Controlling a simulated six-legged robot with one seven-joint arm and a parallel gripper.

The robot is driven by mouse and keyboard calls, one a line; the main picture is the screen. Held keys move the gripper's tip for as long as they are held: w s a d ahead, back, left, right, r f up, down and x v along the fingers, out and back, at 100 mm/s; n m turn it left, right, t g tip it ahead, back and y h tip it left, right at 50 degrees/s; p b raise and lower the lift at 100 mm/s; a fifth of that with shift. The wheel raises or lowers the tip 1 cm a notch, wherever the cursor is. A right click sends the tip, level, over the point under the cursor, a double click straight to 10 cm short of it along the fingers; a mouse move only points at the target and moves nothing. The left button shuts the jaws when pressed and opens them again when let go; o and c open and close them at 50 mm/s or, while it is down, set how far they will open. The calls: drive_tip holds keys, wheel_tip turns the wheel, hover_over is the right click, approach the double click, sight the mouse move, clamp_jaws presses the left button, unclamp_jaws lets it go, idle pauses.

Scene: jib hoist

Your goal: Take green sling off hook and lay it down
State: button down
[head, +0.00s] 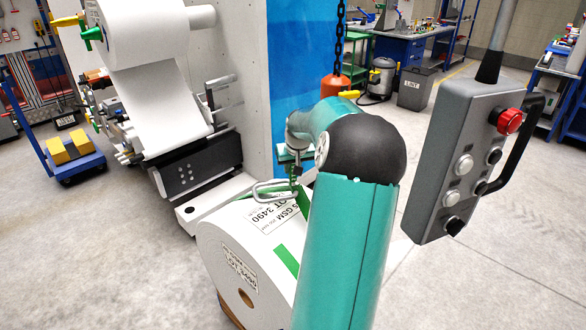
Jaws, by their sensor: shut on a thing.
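A green sling (287,260) shows as a flat green band on the large white paper roll (222,248). A metal link (270,191) rests at the roll's top, beside a short green piece just below my gripper. My gripper (294,163) is above the roll's top and appears shut on the green sling's upper end; the fingertips are small and partly hidden by my arm. The orange hoist block (335,87) hangs from a dark chain, with a yellow piece beside it. The hook's lower part is hidden behind my arm, and I see no sling on the visible part.
A grey control pendant (462,165) with a red button hangs close on the right. A machine with a paper web (160,105) stands at left, beside a blue-and-white panel. A blue cart (75,160) stands far left. Floor between the pendant and roll is partly clear.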

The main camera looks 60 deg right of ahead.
sight(293, 183)
drive_tip(key=shift+w+f, duration=0.1)
drive_tip(key=shift+f, duration=3.9)
drive_tip(key=c, duration=1.2)
unclamp_jaws()
drive_tip(key=shift+f, duration=0.1)
drive_tip(key=v, duration=1.4)
